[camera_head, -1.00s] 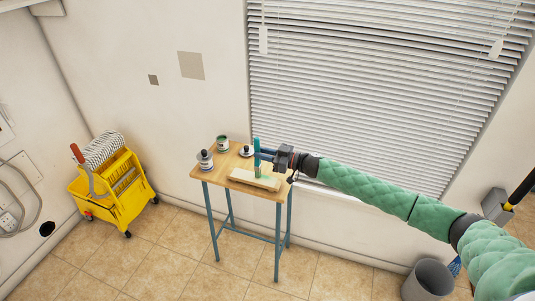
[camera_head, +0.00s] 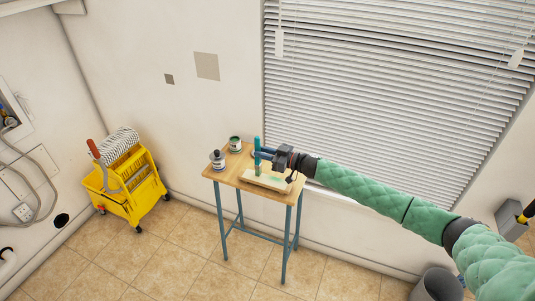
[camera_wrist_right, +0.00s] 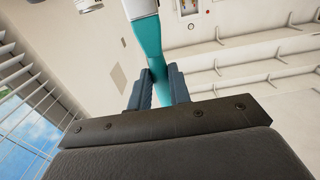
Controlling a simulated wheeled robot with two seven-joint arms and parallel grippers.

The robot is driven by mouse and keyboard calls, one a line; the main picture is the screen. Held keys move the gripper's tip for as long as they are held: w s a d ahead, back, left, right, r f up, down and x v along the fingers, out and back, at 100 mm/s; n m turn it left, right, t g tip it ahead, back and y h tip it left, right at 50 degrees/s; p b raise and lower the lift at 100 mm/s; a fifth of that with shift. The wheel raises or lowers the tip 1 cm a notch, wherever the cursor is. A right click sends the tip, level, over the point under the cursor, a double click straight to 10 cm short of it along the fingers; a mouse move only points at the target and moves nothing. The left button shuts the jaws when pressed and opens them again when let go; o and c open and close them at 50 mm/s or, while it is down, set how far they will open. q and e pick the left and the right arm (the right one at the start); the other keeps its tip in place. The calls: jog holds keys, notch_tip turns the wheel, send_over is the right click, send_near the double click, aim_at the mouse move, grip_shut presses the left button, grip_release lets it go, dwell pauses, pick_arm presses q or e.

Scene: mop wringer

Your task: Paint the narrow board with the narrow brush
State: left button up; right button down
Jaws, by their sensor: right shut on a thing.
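A pale narrow board (camera_head: 262,187) lies on a small wooden table (camera_head: 228,174), with green paint on its top to the right of the brush. My right gripper (camera_head: 262,153) is shut on the teal brush (camera_head: 257,145), which stands upright over the board's left part. Whether its lower end touches the board is too small to tell. In the right wrist view, the brush (camera_wrist_right: 151,45) runs between the two fingers (camera_wrist_right: 158,90). My left gripper is not in view.
A can with green paint (camera_head: 235,144) and a grey can with a dark top (camera_head: 217,160) stand on the table's back left. A yellow mop bucket (camera_head: 130,190) stands left on the tiled floor. A window with blinds is behind my arm.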

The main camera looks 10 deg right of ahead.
jog(key=shift+x, duration=1.6)
jog(key=p+v, duration=0.5)
jog(key=v, duration=0.8)
jog(key=shift+s+d, duration=0.25)
jog(key=shift+s, duration=0.05)
dwell(1.6)
jog(key=w+a+p, duration=0.1)
jog(key=w+a, duration=0.2)
jog(key=a, duration=0.5)
jog(key=shift+a+p, duration=0.25)
jog(key=shift+p, duration=0.05)
dwell(2.2)
